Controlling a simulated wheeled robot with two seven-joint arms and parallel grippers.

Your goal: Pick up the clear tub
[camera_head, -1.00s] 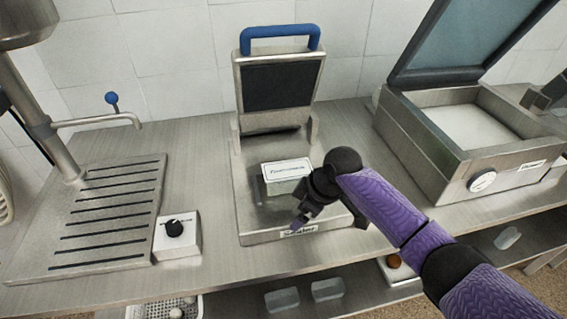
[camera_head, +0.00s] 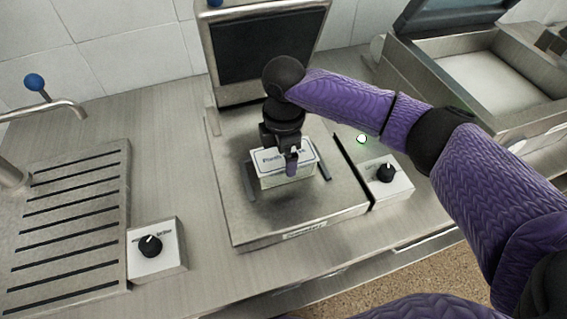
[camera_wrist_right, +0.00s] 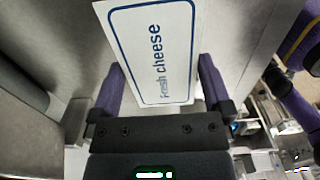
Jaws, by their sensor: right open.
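The tub (camera_head: 270,178) stands upright on the metal plate of the sealer, with a white blue-edged lid label on top. In the right wrist view the label (camera_wrist_right: 152,50) reads "Fresh cheese" and lies between my two purple fingers. My right gripper (camera_head: 287,154) points down over the tub, open. One finger shows at the tub's near side; the other is hidden in the head view. I cannot tell whether the fingers touch the tub. My left gripper is out of view.
The sealer plate (camera_head: 330,200) has dark bars either side of the tub and an upright black-faced lid (camera_head: 258,55) behind. Knob boxes stand left (camera_head: 165,258) and right (camera_head: 395,190). A slotted drainer (camera_head: 70,205) lies left, an open metal machine (camera_head: 480,75) back right.

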